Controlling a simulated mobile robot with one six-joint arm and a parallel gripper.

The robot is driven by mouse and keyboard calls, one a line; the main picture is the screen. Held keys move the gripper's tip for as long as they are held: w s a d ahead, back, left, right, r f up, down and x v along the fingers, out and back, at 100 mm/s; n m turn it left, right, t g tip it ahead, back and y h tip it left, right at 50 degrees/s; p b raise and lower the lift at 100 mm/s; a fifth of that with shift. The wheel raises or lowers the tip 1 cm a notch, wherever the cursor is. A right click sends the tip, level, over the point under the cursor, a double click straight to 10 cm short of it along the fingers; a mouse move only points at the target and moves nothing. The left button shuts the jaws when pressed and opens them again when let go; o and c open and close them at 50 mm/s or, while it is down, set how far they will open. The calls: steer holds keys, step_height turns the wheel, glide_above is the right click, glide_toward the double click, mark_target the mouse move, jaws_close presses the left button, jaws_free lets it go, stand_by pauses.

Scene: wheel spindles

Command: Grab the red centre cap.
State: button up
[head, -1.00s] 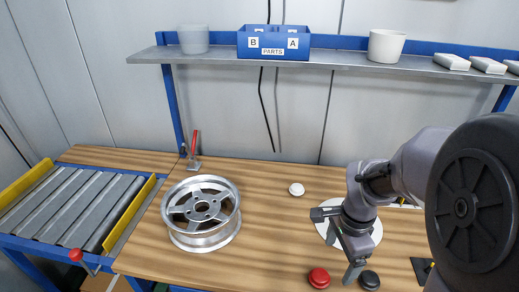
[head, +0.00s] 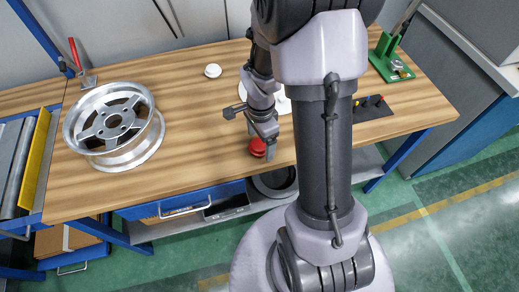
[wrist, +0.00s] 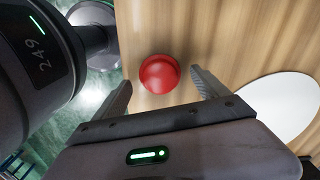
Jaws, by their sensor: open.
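The red centre cap (head: 257,147) is a round, domed piece on the wooden bench near its front edge. In the wrist view the red cap (wrist: 159,73) shows whole, a little beyond the fingertips and roughly centred between them. My gripper (head: 260,139) points down at the cap in the head view, with its fingers apart and partly overlapping the cap. In the wrist view my gripper (wrist: 163,86) is open with nothing between its pads. I cannot tell the exact height of the fingertips above the bench.
A silver wheel rim (head: 114,126) lies on the bench to the left. A white cap (head: 212,70) sits behind my gripper. A white disc (wrist: 285,105) lies to the right in the wrist view. A green fixture (head: 391,62) stands at the right. The bench between rim and gripper is clear.

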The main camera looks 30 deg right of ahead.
steer(key=shift+f, duration=0.9)
steer(key=shift+r, duration=0.2)
steer(key=c, duration=1.4)
